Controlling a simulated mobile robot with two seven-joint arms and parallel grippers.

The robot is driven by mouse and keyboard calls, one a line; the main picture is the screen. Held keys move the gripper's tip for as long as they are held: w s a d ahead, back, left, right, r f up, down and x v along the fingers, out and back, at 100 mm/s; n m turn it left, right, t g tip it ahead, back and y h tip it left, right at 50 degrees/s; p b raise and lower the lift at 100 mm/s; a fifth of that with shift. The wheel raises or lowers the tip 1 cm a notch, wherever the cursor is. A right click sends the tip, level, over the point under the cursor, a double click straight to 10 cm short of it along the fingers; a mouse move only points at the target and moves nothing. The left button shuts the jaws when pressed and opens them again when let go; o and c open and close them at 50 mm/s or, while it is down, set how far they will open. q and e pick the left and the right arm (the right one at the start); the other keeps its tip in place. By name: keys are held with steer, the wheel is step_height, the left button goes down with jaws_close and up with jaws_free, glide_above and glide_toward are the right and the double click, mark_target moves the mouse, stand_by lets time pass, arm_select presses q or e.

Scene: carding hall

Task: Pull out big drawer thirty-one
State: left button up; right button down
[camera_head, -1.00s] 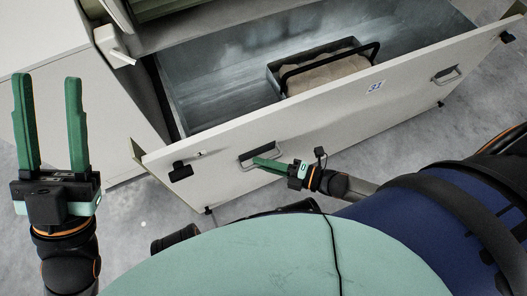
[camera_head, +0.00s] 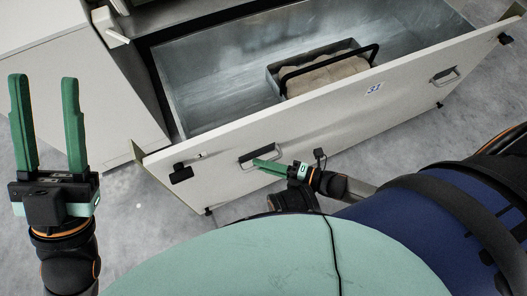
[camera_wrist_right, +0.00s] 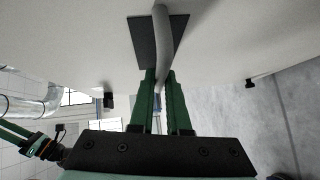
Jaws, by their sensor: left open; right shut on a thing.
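Big drawer thirty-one (camera_head: 330,112) stands open in the head view, with a white front and a blue "31" label (camera_head: 374,89). Its grey metal inside shows. My right gripper (camera_head: 258,162) is shut on the drawer's left handle (camera_head: 247,155). In the right wrist view the green fingers (camera_wrist_right: 161,80) close around the grey bar of the handle (camera_wrist_right: 161,40), in front of a dark plate. A second handle (camera_head: 446,76) sits free on the right part of the front. My left gripper (camera_head: 43,85) is open, empty and raised at the left, apart from the drawer.
An open-topped box (camera_head: 318,72) with a black handle and a beige bundle lies inside the drawer. The white cabinet (camera_head: 100,90) stands behind and left. Grey floor (camera_head: 130,210) is bare in front of the cabinet at the left.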

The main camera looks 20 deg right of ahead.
steer(key=shift+s+a+f, duration=0.2)
steer(key=shift+s+a, duration=0.05)
steer(key=c, duration=1.2)
jaws_free()
steer(key=o, duration=0.3)
steer(key=shift+w+d+r, duration=0.1)
steer(key=shift+w, duration=0.05)
steer(key=p+v, duration=0.2)
steer(key=v, duration=1)
steer(key=shift+d+p, duration=0.25)
steer(key=shift+p, duration=0.05)
